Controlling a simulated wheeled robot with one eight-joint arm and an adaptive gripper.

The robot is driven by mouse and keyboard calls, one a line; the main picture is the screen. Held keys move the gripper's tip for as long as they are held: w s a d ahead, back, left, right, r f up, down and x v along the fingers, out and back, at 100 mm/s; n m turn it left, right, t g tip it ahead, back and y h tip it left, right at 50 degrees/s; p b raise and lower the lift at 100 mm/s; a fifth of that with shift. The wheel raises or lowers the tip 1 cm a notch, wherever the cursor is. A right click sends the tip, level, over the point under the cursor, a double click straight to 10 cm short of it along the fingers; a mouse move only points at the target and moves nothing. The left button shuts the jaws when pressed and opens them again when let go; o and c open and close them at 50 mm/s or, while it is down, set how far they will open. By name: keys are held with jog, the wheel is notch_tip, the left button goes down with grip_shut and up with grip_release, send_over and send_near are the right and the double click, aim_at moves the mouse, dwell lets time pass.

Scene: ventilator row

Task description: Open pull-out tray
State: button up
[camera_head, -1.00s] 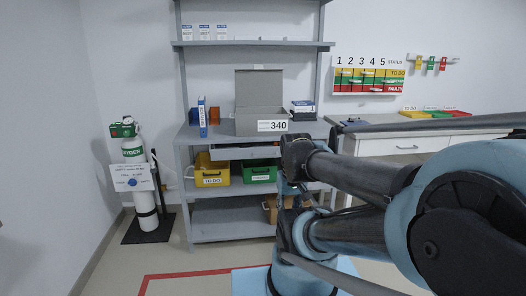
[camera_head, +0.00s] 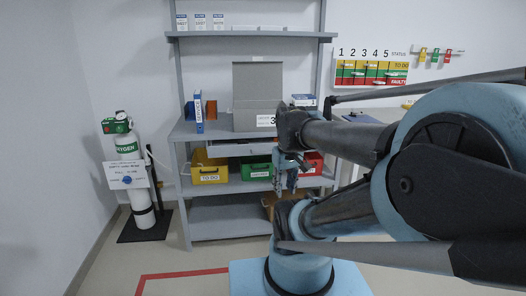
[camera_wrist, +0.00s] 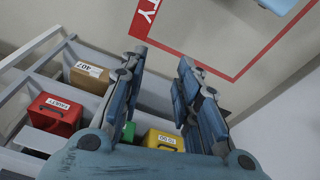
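The grey pull-out tray (camera_head: 232,151) sits just under the worktop of the grey shelf unit in the head view. Its right part is hidden behind my arm, and I cannot tell how far out it is. My gripper (camera_head: 287,188) hangs fingers-down in front of the shelf unit, right of the tray and in front of the bins. In the wrist view my gripper (camera_wrist: 160,62) is open, with two blue-grey fingers apart and nothing between them. I cannot make out the tray in the wrist view.
Below the tray stand a yellow bin (camera_head: 208,174), a green bin (camera_head: 257,170) and a red bin (camera_head: 314,164). An oxygen cylinder (camera_head: 134,180) stands at left. Floor in front is clear.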

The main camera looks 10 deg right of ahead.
jog(key=w+r+n, duration=0.4)
jog(key=w+r, duration=0.2)
jog(key=w, duration=0.2)
notch_tip(320, 180, up, 7)
jog(key=n, duration=1.2)
send_over(264, 148)
jog(key=s, duration=0.8)
jog(key=w+f, duration=0.1)
jog(key=f, duration=0.4)
jog(key=w+f, duration=0.1)
jog(key=f, duration=0.5)
jog(key=w+f, duration=0.1)
jog(key=f, duration=0.4)
jog(key=shift+w+a+f, duration=0.25)
jog(key=shift+a+f, duration=0.05)
jog(key=shift+a, duration=0.1)
grip_shut()
